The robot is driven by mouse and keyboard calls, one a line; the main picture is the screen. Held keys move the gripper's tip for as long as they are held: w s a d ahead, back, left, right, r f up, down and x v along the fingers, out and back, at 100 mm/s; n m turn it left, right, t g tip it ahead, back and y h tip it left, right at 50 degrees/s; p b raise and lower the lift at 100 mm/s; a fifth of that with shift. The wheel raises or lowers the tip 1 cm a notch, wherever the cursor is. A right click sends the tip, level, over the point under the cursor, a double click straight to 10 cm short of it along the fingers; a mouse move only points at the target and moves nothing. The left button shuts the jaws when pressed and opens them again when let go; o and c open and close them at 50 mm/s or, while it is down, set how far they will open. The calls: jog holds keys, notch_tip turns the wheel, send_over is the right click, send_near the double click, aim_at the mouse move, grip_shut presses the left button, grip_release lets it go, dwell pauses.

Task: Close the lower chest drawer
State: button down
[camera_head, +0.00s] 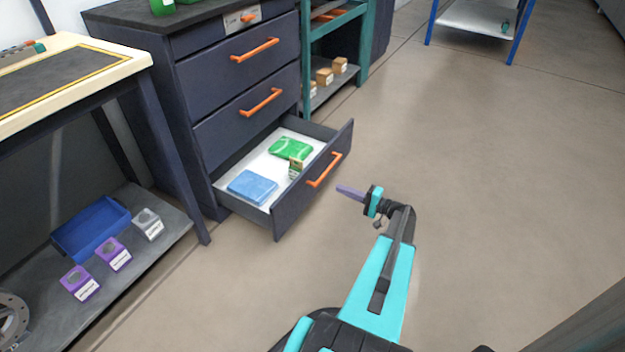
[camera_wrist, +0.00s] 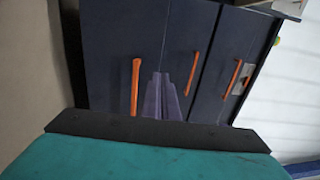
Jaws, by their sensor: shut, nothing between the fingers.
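The lower chest drawer (camera_head: 314,190) is pulled open at the bottom of the dark chest (camera_head: 160,110). It has an orange handle (camera_head: 324,169), which also shows in the wrist view (camera_wrist: 135,87). A blue folded item (camera_head: 252,187), a green packet (camera_head: 290,148) and a small greenish-tan box (camera_head: 295,168) lie in its white interior. My gripper (camera_head: 345,191) is shut and empty. It is just in front of the drawer's face, to the right of the handle in the head view and apart from it. Its purple fingers (camera_wrist: 160,97) point toward the drawer front in the wrist view.
A workbench (camera_head: 80,85) with a lower shelf holding a blue tray (camera_head: 91,227) and several small boxes stands at left. A teal rack (camera_head: 335,70) stands behind. The floor (camera_head: 480,170) to the right is clear.

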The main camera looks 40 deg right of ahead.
jog(key=shift+w, duration=0.15)
jog(key=b, duration=0.4)
send_near(305, 174)
jog(key=x, duration=0.5)
jog(key=shift+w+a, duration=0.1)
jog(key=shift+w, duration=0.1)
jog(key=shift+w+a+r, duration=0.1)
jog(key=shift+w, duration=0.35)
